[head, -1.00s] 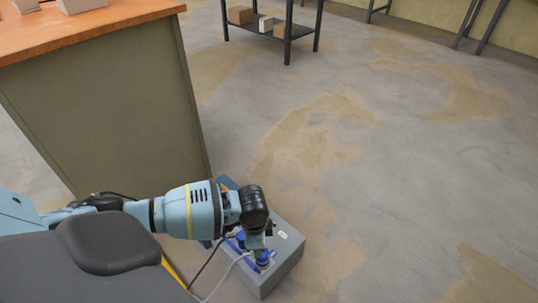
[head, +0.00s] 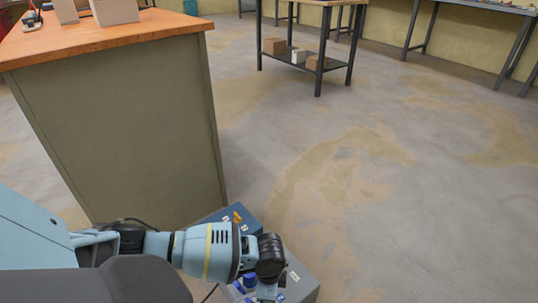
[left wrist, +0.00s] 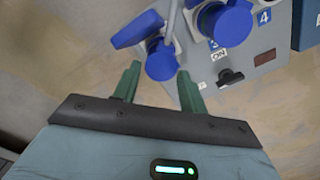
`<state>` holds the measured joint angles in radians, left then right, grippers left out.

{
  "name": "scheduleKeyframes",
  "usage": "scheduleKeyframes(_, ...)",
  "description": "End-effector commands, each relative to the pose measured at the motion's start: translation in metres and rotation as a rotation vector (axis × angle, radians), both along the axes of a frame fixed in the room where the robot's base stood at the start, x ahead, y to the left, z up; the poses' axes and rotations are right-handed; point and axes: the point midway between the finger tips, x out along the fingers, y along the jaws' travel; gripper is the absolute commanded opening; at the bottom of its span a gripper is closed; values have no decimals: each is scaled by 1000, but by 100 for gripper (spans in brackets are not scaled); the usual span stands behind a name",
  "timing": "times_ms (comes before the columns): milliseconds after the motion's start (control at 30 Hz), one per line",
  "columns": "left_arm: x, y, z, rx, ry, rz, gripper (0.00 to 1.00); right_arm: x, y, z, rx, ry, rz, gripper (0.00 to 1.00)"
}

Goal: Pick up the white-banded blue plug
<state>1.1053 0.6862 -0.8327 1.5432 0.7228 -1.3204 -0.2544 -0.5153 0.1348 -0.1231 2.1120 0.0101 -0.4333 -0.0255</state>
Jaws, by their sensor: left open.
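The grey socket box (head: 303,284) stands on the floor at the bottom of the head view, with blue fittings (head: 249,281) on its top. My left gripper (left wrist: 158,84) is open, its two green fingers pointing at the box. In the left wrist view, a blue fitting (left wrist: 161,62) shows just beyond and between the fingertips, with a blue lid (left wrist: 136,30) to its left and a grey cable beside it. Another blue fitting (left wrist: 226,24) is to its right. No white band is clear on either, so I cannot tell which is the plug. My right gripper is not in view.
A dark blue box (head: 236,214) with a yellow part stands behind the grey box. A black switch (left wrist: 230,77) and number labels are on the box face. An orange-topped cabinet (head: 120,130) stands at left. The floor (head: 400,220) to the right is clear.

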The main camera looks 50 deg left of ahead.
Motion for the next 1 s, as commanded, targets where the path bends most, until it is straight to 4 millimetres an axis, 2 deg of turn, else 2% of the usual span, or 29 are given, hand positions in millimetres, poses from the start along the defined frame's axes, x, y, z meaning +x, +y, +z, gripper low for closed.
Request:
scheduleKeyframes(167, 0, 1, -5, 0, -1, 0, 42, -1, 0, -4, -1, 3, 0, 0)
scheduleKeyframes(533, -2, 3, -49, -1, -1, 0, 42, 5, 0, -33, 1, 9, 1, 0)
scheduleKeyframes(800, -1, 3, -50, 0, -3, 0, 42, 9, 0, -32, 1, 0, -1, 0)
scheduleKeyframes(1000, -1, 3, -50, 0, -3, 0, 16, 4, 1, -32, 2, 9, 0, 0)
